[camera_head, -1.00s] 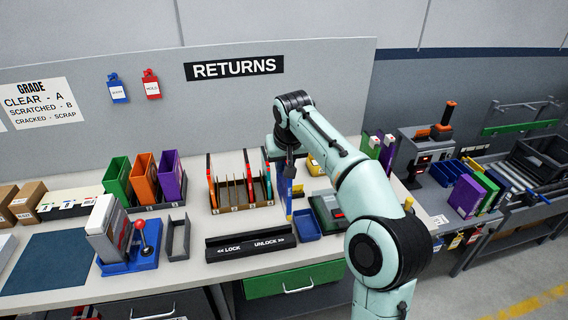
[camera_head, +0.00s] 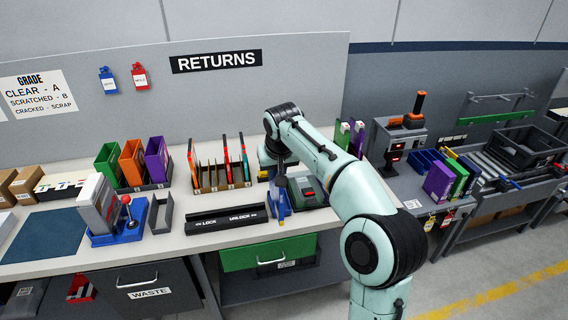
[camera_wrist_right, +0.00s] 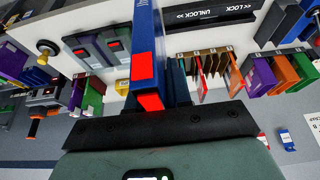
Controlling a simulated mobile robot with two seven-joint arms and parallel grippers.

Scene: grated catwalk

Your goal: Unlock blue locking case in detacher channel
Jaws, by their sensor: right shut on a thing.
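My right gripper (camera_head: 281,168) points down over the returns counter and is shut on the blue locking case (camera_head: 279,206). The case hangs upright, just right of the channel's UNLOCK end and apart from it. In the right wrist view the blue case (camera_wrist_right: 148,38) stands out from the gripper, with red patches at its near end. The black detacher channel (camera_head: 225,222), marked LOCK at left and UNLOCK at right, lies along the counter's front edge. It also shows at the top of the right wrist view (camera_wrist_right: 210,14). My left gripper is not in view.
A rack of upright cases (camera_head: 218,175) stands behind the channel. A narrow grey tray (camera_head: 162,214) and a blue-based machine with a red-knobbed lever (camera_head: 118,233) stand left of the channel.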

